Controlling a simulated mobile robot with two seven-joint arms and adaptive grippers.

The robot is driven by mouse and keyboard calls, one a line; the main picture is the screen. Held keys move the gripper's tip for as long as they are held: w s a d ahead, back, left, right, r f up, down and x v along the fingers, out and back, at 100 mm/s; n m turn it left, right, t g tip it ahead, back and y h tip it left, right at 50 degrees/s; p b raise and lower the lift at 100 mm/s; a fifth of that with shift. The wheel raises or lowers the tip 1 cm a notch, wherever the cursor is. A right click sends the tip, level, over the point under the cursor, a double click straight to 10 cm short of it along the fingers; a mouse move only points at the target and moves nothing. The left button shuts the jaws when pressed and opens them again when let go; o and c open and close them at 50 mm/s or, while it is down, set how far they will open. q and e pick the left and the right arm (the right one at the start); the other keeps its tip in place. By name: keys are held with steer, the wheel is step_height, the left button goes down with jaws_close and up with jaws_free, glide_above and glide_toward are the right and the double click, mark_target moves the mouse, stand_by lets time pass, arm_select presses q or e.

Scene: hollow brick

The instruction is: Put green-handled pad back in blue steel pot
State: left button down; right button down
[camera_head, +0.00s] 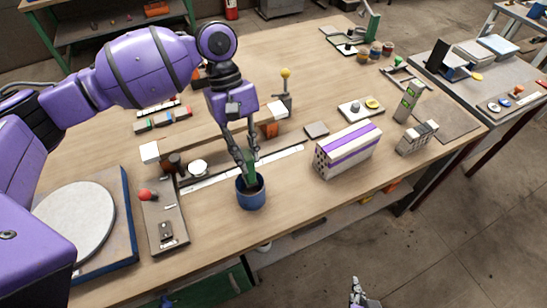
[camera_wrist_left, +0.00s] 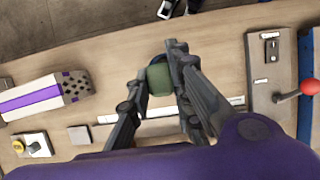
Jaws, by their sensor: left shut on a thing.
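The blue steel pot (camera_head: 251,200) stands upright near the front edge of the workbench. My left gripper (camera_head: 246,168) points down just above the pot, its fingers shut on the green-handled pad (camera_head: 251,172). The green handle is upright and its lower end is at the pot's mouth; how deep the pad sits is hidden.
A hollow brick with a purple stripe (camera_head: 348,150) stands right of the pot. A grey board with a red knob (camera_head: 160,225) and a round plate on a blue base (camera_head: 75,220) lie left. A metal ruler (camera_head: 275,158) lies behind. Bench between pot and brick is clear.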

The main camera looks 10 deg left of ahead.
mark_target(248, 175)
arm_select(q)
step_height(248, 175, down, 9)
steer(key=shift+s+a+r+b, duration=0.1)
steer(key=shift+s+b, duration=0.05)
steer(key=shift+b, duration=0.15)
steer(key=c, duration=1.6)
jaws_free()
steer(key=v, duration=1.2)
